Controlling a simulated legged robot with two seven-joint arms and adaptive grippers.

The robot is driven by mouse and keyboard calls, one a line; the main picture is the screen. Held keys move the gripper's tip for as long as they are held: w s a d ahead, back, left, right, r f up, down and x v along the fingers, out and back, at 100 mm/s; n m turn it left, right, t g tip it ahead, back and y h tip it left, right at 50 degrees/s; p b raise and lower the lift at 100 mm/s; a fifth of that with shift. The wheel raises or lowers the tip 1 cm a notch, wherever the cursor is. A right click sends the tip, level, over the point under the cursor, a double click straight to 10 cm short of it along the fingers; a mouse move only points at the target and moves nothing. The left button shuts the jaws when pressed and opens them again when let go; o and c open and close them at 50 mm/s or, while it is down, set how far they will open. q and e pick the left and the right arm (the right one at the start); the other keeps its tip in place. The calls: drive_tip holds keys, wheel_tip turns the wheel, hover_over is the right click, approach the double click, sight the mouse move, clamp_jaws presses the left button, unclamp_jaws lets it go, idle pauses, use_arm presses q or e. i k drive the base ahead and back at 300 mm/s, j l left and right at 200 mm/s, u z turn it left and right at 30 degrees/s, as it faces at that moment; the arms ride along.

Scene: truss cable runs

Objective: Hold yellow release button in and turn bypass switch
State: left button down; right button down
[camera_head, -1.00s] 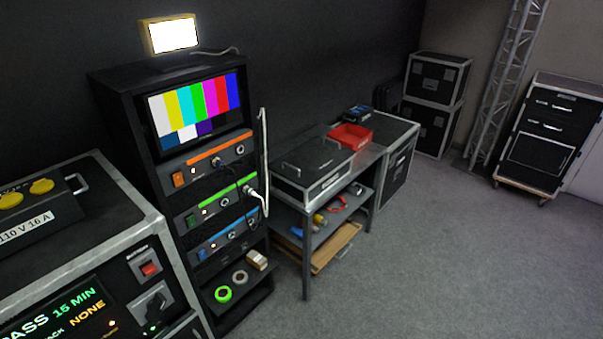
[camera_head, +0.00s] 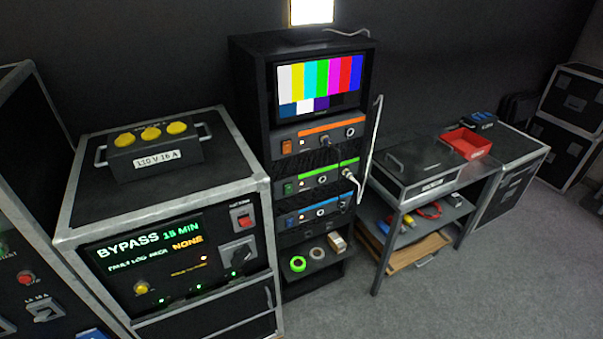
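The yellow release button (camera_head: 141,287) is on the lower left of the front panel of a black case with metal edges, at the left of the head view. The panel's display (camera_head: 150,247) reads "BYPASS 15 MIN" and "NONE". A small orange light and several green lights glow on the panel. Neither of my grippers is in view.
A box with yellow caps (camera_head: 155,145) sits on the case. Another panel cabinet (camera_head: 30,270) is at far left. Grey floor (camera_head: 400,310) is clear at the front right.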

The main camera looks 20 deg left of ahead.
sight(142, 289)
drive_tip(key=u, duration=1.3)
